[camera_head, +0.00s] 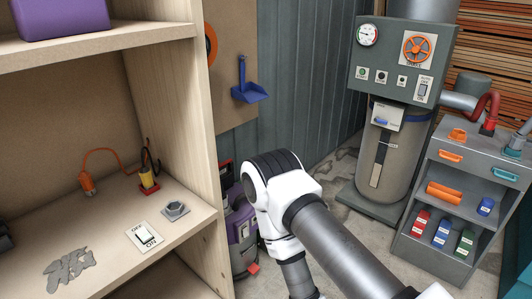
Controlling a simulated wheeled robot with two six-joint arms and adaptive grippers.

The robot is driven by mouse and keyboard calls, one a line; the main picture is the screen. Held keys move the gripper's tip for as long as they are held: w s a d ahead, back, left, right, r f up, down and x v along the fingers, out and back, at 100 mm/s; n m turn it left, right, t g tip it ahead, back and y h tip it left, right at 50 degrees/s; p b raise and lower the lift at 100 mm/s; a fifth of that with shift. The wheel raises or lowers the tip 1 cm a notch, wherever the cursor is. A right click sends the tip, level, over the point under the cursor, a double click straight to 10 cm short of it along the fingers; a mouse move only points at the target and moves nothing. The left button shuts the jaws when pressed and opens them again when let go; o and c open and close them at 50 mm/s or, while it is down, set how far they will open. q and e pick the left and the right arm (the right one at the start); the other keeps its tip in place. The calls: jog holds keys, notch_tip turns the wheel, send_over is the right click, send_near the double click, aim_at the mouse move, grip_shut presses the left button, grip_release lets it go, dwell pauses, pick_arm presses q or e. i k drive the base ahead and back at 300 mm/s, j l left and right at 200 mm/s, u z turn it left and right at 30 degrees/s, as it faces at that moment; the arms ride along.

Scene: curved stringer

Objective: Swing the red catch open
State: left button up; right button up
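A small red piece (253,267) shows low on a grey and purple machine (241,226) behind the wooden shelf's right side panel. It may be the red catch, but I cannot tell for sure, nor whether it is open or closed. My white and grey arm comes in from the bottom right, bends at its elbow beside this machine and runs down out of the frame. The arm covers part of the view to the machine's right. Neither of my grippers is in view.
A grey tank unit (400,150) and a drawer cart (440,255) stand at the right. Some floor between is clear.

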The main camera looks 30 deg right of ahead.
aim_at(221, 165)
jog(key=l+z, duration=0.45)
jog(key=l, duration=0.5)
jog(key=i+l+u, duration=0.3)
jog(key=i+u, duration=0.2)
jog(key=i+l+u, duration=0.7)
jog(key=l+u, duration=0.25)
